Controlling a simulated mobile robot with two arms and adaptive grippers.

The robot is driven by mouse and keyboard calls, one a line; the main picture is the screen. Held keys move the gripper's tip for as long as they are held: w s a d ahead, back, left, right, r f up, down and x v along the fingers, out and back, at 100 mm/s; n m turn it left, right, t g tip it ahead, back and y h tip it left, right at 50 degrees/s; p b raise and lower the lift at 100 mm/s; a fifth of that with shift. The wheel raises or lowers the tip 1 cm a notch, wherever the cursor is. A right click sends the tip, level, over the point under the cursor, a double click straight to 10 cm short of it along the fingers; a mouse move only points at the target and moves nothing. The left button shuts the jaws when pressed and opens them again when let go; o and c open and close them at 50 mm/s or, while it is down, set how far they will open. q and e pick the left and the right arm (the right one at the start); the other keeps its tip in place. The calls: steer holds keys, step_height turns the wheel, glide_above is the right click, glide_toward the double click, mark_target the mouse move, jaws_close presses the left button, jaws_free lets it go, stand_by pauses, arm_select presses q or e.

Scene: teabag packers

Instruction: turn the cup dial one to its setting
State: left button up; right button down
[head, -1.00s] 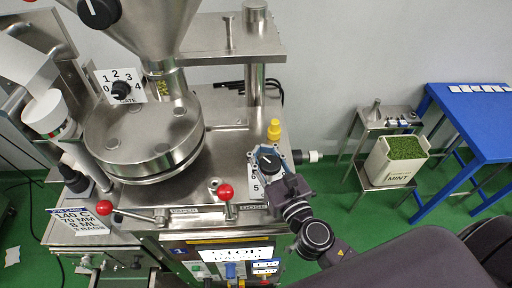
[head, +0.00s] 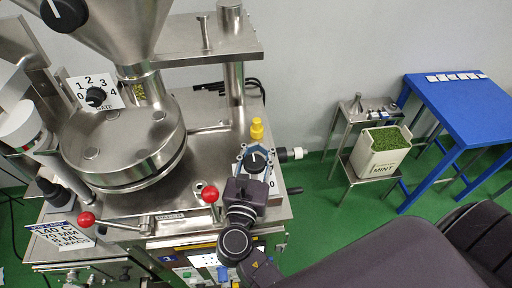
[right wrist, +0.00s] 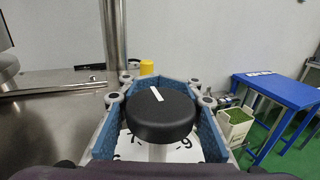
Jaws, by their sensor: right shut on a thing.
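The cup dial (head: 256,160) is a round black knob with a white pointer line, on a white numbered plate (head: 272,184) at the machine's front right corner. My right gripper (head: 255,154) reaches it from the front, and its blue-padded fingers are shut on the dial from both sides. In the right wrist view the dial (right wrist: 162,116) sits between the fingers (right wrist: 160,112), its white line pointing up and slightly left. The plate's numbers are mostly hidden; a 0 shows at the right in the head view. My left gripper is not in view.
Two red-knobbed levers (head: 210,194) (head: 87,219) stand along the machine's front edge. A yellow cap (head: 257,129) is just behind the dial. A mint bin (head: 378,158) and a blue table (head: 468,108) stand apart at the right.

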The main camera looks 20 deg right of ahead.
steer(key=shift+s+f, duration=0.1)
steer(key=shift+f, duration=0.1)
stand_by(0.3)
steer(key=c, duration=2)
jaws_free()
steer(key=shift+c, duration=0.2)
steer(key=o, duration=0.5)
steer(key=shift+r, duration=0.1)
